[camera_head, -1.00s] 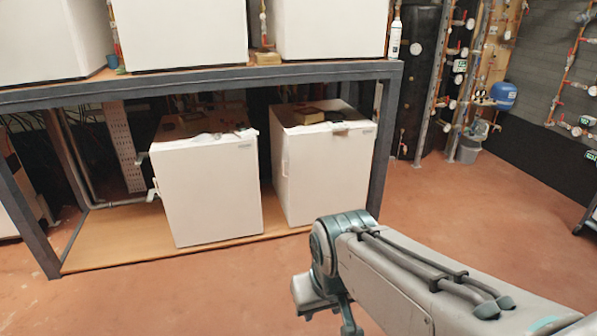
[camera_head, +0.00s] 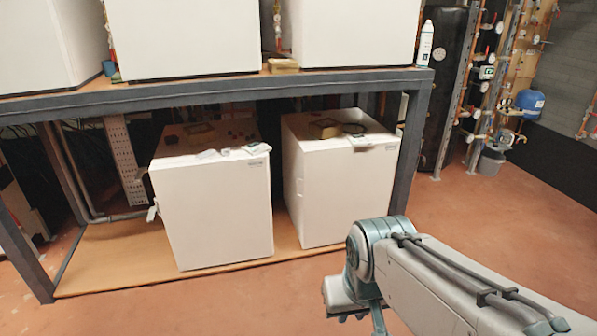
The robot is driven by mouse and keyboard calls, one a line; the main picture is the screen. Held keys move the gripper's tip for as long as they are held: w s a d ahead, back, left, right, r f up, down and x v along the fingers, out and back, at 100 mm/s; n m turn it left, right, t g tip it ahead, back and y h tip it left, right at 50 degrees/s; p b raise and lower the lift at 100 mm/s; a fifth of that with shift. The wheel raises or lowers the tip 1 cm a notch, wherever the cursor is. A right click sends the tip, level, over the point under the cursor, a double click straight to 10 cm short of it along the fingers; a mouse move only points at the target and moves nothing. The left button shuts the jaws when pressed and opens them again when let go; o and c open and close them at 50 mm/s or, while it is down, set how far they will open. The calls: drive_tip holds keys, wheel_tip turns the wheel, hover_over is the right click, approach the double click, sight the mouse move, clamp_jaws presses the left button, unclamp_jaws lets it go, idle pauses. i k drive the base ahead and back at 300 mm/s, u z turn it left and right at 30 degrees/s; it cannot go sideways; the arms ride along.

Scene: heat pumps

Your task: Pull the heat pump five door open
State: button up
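Two white box-shaped heat pumps stand on the wooden lower shelf: a left one (camera_head: 222,215) and a right one (camera_head: 345,188). Their front doors look shut. I cannot tell which unit is number five. A small white handle-like part (camera_head: 152,213) sticks out at the left edge of the left unit. My gripper (camera_head: 358,316) hangs at the bottom of the view, in front of and below the right unit, apart from both units. Its fingertips are partly cut off by the picture's bottom edge, so its opening is unclear.
A dark metal frame (camera_head: 210,96) holds the shelves, with a post (camera_head: 411,150) right of the right unit. More white units (camera_head: 185,38) stand on the upper shelf. Loose items lie on the lower units. The reddish floor (camera_head: 490,225) is clear at right; pipes and a bucket (camera_head: 491,160) stand behind.

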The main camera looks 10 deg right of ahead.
sight(342, 187)
drive_tip(key=z, duration=0.05)
drive_tip(key=i, duration=1.6)
drive_tip(key=u, duration=0.5)
drive_tip(key=i, duration=1.05)
drive_tip(key=u, duration=0.2)
